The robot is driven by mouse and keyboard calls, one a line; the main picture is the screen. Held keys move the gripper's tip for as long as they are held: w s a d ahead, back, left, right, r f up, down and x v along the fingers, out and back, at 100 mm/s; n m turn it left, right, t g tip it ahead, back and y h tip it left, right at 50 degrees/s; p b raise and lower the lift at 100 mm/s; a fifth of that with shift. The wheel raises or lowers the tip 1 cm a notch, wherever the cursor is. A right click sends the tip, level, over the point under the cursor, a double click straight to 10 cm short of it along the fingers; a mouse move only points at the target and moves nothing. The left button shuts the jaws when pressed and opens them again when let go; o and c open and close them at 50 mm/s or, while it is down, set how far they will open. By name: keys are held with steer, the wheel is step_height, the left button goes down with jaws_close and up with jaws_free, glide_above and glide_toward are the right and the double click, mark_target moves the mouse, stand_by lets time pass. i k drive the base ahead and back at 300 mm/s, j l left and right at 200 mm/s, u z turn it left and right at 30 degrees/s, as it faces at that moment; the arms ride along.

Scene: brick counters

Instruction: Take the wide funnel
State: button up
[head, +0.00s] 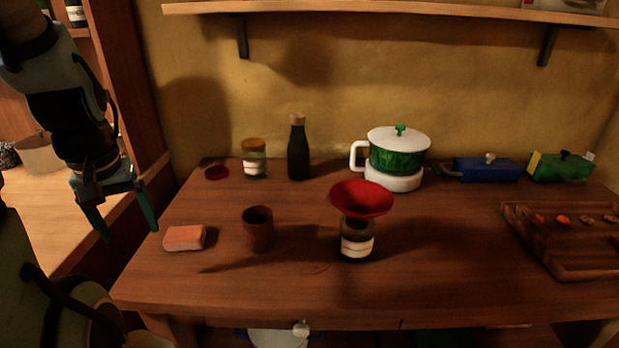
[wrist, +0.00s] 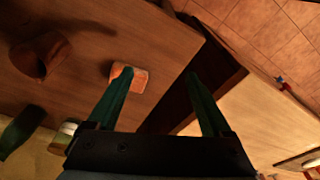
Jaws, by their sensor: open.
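The wide red funnel (head: 362,198) sits in the mouth of a dark jar (head: 357,240) with a pale label, near the middle of the wooden table. The funnel is not seen in the wrist view. My gripper (head: 130,232) is open and empty at the left of the table, well away from the funnel. In the wrist view its two green fingers (wrist: 158,80) are spread apart, with an orange-pink block (wrist: 138,78) on the table beyond them.
A brown cup (head: 258,229) and the block (head: 184,237) stand left of the funnel. A dark bottle (head: 298,150), a lidded jar (head: 254,160) and a green-white pot (head: 399,152) stand behind. A wooden tray (head: 560,265) is at right. The table front is clear.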

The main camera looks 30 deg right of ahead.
mark_target(361, 200)
steer(key=k+l+u, duration=0.65)
steer(key=k+u, duration=0.3)
